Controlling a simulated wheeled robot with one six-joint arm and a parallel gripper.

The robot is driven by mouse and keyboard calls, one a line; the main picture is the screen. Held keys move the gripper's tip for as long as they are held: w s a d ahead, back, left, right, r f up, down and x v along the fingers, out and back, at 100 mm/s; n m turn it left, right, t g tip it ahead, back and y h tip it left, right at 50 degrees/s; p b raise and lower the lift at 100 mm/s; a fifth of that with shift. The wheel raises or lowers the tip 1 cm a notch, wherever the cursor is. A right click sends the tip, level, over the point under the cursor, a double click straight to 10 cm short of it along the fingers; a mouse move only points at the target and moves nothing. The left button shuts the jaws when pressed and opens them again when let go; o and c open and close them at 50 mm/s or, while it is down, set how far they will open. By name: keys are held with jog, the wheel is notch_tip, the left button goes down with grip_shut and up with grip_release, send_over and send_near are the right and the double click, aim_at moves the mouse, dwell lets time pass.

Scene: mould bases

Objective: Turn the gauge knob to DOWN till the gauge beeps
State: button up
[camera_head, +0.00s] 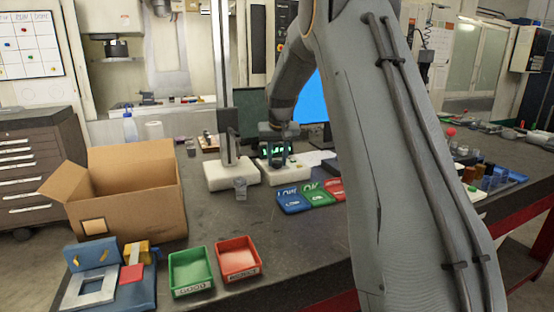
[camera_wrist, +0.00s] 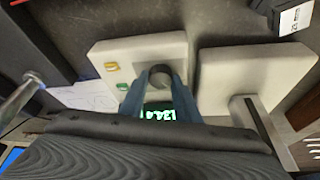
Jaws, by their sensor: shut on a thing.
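The gauge has a white block-shaped base (camera_wrist: 120,52) with a green lit display (camera_wrist: 158,114); its digits are too blurred to read for certain. A yellow button and a green button sit on its left side in the wrist view. The round dark knob (camera_wrist: 160,80) is between the two blue fingers of my gripper (camera_wrist: 160,74), which is shut on it. In the head view my gripper (camera_head: 276,152) is down over the gauge (camera_head: 279,178), and my arm hides part of the bench behind it. The knob's markings cannot be made out.
A white-based stand (camera_head: 230,180) with a tall column is close left of the gauge. Blue LOW (camera_head: 290,200), green OK (camera_head: 318,193) and red trays lie in front. An open carton (camera_head: 130,190), green GOOD bin (camera_head: 190,272) and red bin (camera_head: 237,260) are nearer left.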

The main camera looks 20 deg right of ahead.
jog(key=o, duration=1)
jog(key=shift+o, duration=0.2)
jog(key=shift+r, duration=0.1)
jog(key=b+v, duration=0.1)
jog(key=v, duration=0.6)
jog(key=shift+s+r+b, duration=0.2)
jog(key=shift+r+b, duration=0.05)
jog(key=shift+b, duration=0.05)
